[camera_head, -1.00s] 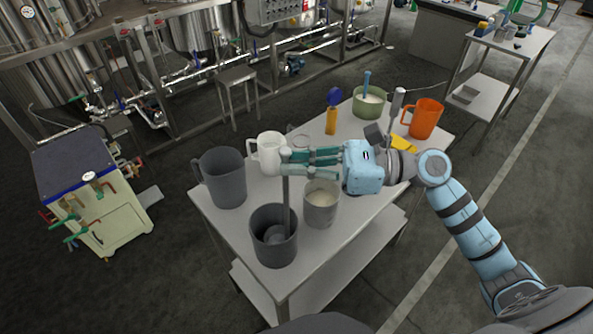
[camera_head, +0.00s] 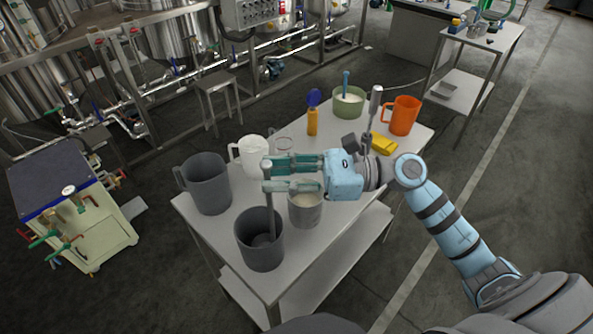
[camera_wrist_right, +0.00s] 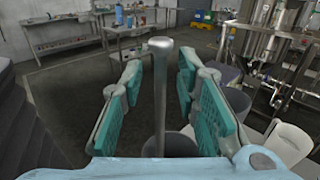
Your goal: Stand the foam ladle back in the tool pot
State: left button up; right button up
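The foam ladle (camera_head: 269,210) stands with its grey handle upright in the dark grey tool pot (camera_head: 260,250) at the table's front corner. Its lower end is inside the pot. My right gripper (camera_head: 267,172) is around the upper handle, its fingers level and spread. In the right wrist view the handle (camera_wrist_right: 160,95) rises between the two teal-padded fingers, with a gap on each side. My left gripper is not in view.
A grey beaker of pale contents (camera_head: 305,211) stands close beneath my right gripper. A dark grey jug (camera_head: 207,185) and white jug (camera_head: 253,158) stand behind the pot. An orange jug (camera_head: 404,116), yellow cloth (camera_head: 383,146) and green bowl (camera_head: 348,108) are farther back.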

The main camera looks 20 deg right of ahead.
jog(key=p+v, duration=0.1)
jog(key=v, duration=1.1)
jog(key=shift+r, duration=0.15)
